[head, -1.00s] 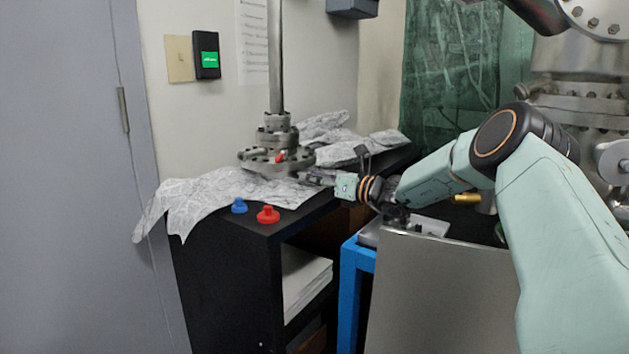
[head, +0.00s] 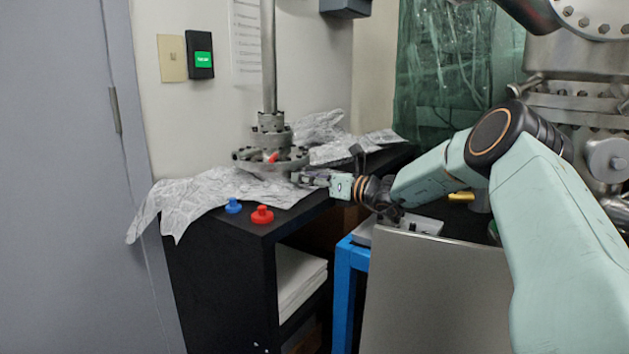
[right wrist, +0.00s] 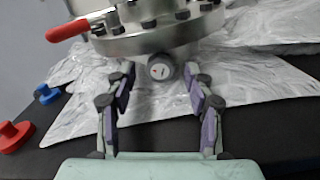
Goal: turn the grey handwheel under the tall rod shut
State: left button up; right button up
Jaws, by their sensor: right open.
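The tall rod (head: 268,60) rises from a stack of round metal flanges (head: 270,158) on the dark cabinet. A small round grey knob, which looks like the handwheel (right wrist: 162,67), sits below the flange rim in the right wrist view and faces the camera. I cannot make it out in the head view. My right gripper (head: 297,178) points left at the flange base. It is open, and in the right wrist view its fingertips (right wrist: 158,78) stand on either side of the knob. I cannot tell whether they touch it. My left gripper is not in view.
A red lever (right wrist: 68,31) sticks out from the flange. A blue knob (head: 233,206) and a red knob (head: 262,215) stand at the cabinet's front edge. Crumpled sheeting (head: 195,197) lies under the flanges. A grey metal panel (head: 430,295) stands below my right arm.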

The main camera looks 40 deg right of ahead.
jog(key=shift+v, duration=3.65)
jog(key=shift+r, duration=0.1)
